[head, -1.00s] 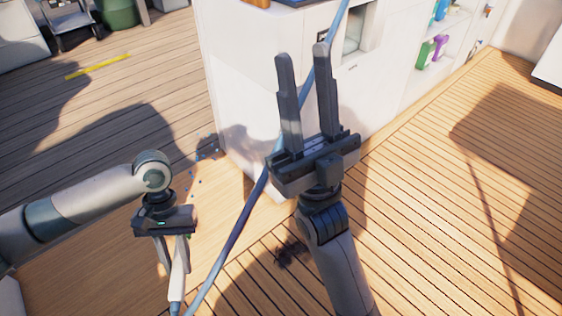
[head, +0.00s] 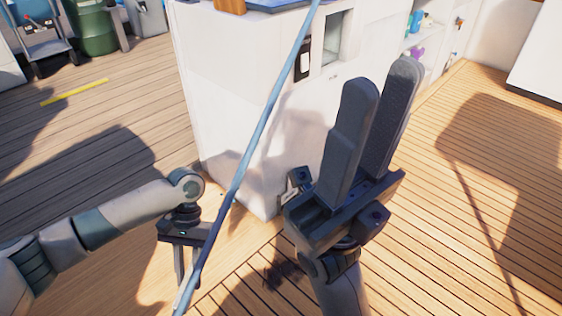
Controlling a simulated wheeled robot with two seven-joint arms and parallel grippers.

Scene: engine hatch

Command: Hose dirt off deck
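A dark dirt smudge (head: 284,276) lies on the wooden deck (head: 480,185), just left of my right wrist. A blue hose (head: 262,130) runs diagonally from the top middle to the bottom left, in front of the white cabinet. My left gripper (head: 184,280) points down at the lower left, shut around a pale spray nozzle (head: 183,296); the hose partly covers the nozzle. My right gripper (head: 381,85) points up in front of the cabinet, large and close. Its fingers are apart with nothing between them.
The white cabinet (head: 225,95) stands in the middle, its corner near the dirt. Bottles (head: 416,22) stand on its shelf. A green barrel (head: 92,28), a cart (head: 42,45) and a yellow strip (head: 75,92) are at upper left. The deck at right is clear.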

